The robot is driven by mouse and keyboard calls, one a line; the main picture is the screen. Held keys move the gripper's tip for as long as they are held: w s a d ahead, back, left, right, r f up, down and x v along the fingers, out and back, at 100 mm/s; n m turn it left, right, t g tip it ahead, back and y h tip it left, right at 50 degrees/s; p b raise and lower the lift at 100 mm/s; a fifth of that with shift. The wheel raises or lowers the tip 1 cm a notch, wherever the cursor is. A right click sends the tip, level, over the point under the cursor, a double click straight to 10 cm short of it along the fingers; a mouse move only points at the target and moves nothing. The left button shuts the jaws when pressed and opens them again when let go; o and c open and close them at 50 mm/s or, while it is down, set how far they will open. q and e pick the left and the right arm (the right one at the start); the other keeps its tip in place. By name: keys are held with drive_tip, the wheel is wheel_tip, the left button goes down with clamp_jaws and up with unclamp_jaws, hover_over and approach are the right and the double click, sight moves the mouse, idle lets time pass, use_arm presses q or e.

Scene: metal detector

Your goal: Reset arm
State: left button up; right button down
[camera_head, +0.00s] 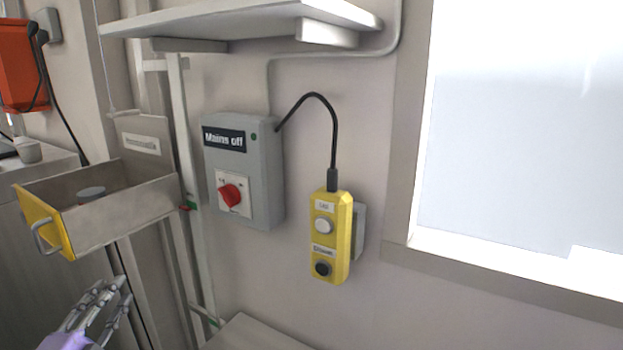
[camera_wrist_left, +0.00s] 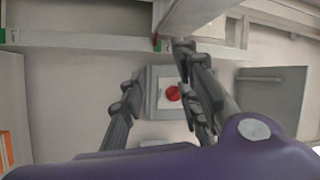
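My left gripper (camera_head: 98,308) shows at the lower left of the head view, below the drawer and apart from it. In the left wrist view its fingers (camera_wrist_left: 158,95) are spread apart with nothing between them that they touch. The grey mains box (camera_head: 243,170) with a red rotary switch (camera_head: 230,194) is on the wall, right of the gripper. The red switch also shows in the left wrist view (camera_wrist_left: 173,93), behind the fingers and at a distance. My right gripper is in neither view.
An open drawer (camera_head: 125,212) with a yellow front juts out above my left gripper and holds a small round object (camera_head: 91,195). A yellow push-button pendant (camera_head: 330,238) hangs on the wall by a black cable. A shelf (camera_head: 240,20) overhangs the box. A window is at the right.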

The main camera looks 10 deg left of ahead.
use_arm(q)
drive_tip(key=s+d+f+n+g, duration=0.3)
drive_tip(key=d+f+n, duration=0.15)
drive_tip(key=f, duration=0.75)
drive_tip(key=s+d+f+n+g, duration=0.2)
drive_tip(key=d+f+n+g, duration=0.25)
drive_tip(key=f, duration=0.85)
drive_tip(key=s+d+f+g+h, duration=0.1)
drive_tip(key=s+d+f, duration=0.3)
drive_tip(key=d, duration=0.3)
drive_tip(key=s+d+f+n+g+h, duration=0.1)
drive_tip(key=s+d+f, duration=0.2)
drive_tip(key=d+f, duration=0.2)
drive_tip(key=s+d+f+n+g+h, duration=0.1)
drive_tip(key=s+d+f, duration=0.3)
drive_tip(key=d, duration=0.6)
drive_tip(key=shift+s+f+h, duration=0.35)
drive_tip(key=shift+f+h, duration=0.25)
drive_tip(key=shift+f, duration=0.05)
